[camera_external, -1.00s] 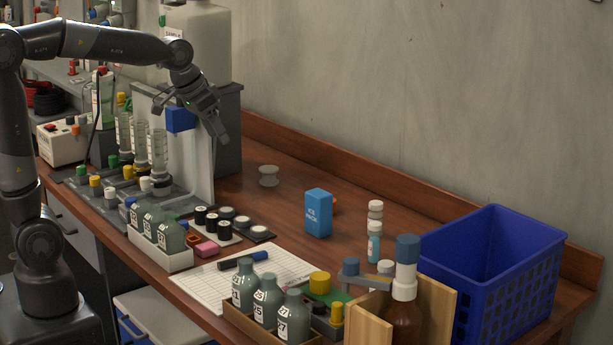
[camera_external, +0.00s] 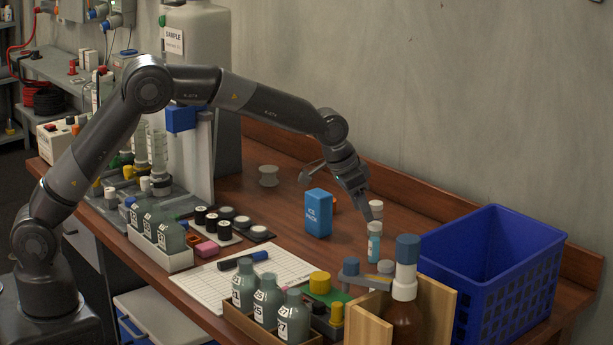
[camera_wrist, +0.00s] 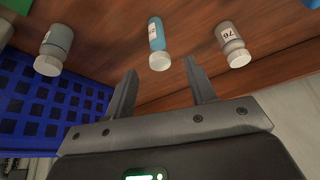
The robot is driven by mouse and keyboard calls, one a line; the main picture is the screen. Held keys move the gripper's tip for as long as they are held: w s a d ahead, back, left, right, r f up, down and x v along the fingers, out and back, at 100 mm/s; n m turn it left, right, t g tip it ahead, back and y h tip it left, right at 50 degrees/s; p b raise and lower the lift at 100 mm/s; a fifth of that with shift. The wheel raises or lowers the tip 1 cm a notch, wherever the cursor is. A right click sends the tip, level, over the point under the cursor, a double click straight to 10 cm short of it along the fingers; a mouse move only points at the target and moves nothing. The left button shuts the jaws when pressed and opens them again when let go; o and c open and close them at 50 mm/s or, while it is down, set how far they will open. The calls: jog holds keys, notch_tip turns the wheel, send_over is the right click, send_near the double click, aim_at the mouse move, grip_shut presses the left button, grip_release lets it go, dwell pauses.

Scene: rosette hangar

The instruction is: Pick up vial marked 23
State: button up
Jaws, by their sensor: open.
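Several capped vials stand at the right of the bench. One has blue contents and a white cap (camera_external: 374,244), and it also shows in the middle of the wrist view (camera_wrist: 156,36). A white-capped vial (camera_external: 376,209) stands behind it. In the wrist view, a vial at the right (camera_wrist: 231,42) has a label that looks like 76, and a grey vial (camera_wrist: 55,45) is at the left. I cannot read 23 on any vial. My gripper (camera_external: 337,194) is open and empty above the bench by the ice pack; in the wrist view its fingers (camera_wrist: 160,78) point toward the blue vial.
A blue ice pack (camera_external: 318,215) stands left of the vials. A blue basket (camera_external: 505,290) is at the right, and a large brown bottle (camera_external: 404,315) stands in front. Numbered bottles sit in a wooden tray (camera_external: 247,325) and a white tray (camera_external: 165,258). Bare wood lies behind the ice pack.

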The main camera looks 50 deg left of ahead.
aim_at(377, 243)
jog(key=x, duration=1.1)
jog(key=shift+d+f, duration=0.15)
jog(key=shift+f, duration=0.05)
jog(key=shift+c, duration=0.5)
jog(key=c, duration=1)
jog(key=shift+r, duration=0.15)
